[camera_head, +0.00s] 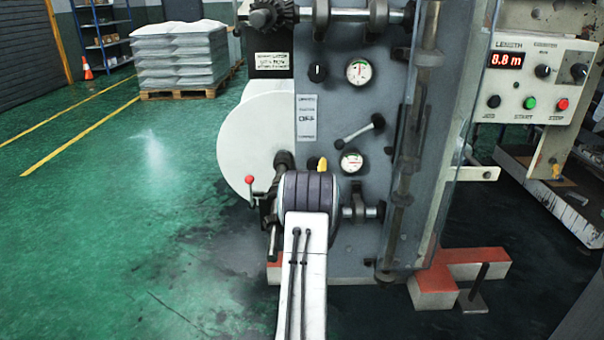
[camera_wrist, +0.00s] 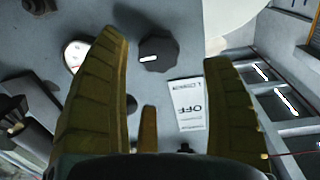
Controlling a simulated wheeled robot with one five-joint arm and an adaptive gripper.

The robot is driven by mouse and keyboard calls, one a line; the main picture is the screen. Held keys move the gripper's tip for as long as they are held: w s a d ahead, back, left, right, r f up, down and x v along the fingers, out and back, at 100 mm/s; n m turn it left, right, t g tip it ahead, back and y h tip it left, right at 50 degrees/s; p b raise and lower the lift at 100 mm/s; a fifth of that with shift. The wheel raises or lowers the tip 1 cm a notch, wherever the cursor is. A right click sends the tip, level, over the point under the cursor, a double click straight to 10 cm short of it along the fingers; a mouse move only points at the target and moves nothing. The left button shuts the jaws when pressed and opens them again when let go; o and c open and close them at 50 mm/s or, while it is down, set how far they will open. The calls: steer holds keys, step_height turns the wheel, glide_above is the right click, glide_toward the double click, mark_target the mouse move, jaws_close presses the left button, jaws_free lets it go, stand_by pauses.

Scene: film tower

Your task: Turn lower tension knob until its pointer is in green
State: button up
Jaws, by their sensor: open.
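The lower tension knob (camera_wrist: 158,56) is dark and many-sided with a white mark on its face. In the wrist view it lies against the grey panel between the spread fingers, ahead of their tips. My gripper (camera_wrist: 167,48) is open and empty, with yellow-brown ribbed fingers. Part of a gauge (camera_wrist: 74,56) shows behind the left finger in the wrist view.
The upper knob (camera_head: 317,72) and upper gauge (camera_head: 359,71) sit above on the panel. A lever (camera_head: 360,128) juts out between the gauges. A white roll (camera_head: 245,140) stands left. A control box (camera_head: 535,75) is at right.

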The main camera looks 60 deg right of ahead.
mark_target(315, 167)
steer(key=shift+f+b+x, duration=0.15)
steer(key=shift+b+x, duration=1)
steer(key=shift+b, duration=0.25)
steer(key=shift+f+b+x, duration=0.15)
steer(key=shift+b+x, duration=1.05)
steer(key=shift+b, duration=0.15)
steer(key=shift+d+r, duration=0.2)
steer(key=shift+d, duration=0.15)
steer(key=shift+x, duration=0.9)
steer(key=shift+c, duration=0.3)
steer(key=c, duration=1.1)
steer(key=shift+c, duration=0.2)
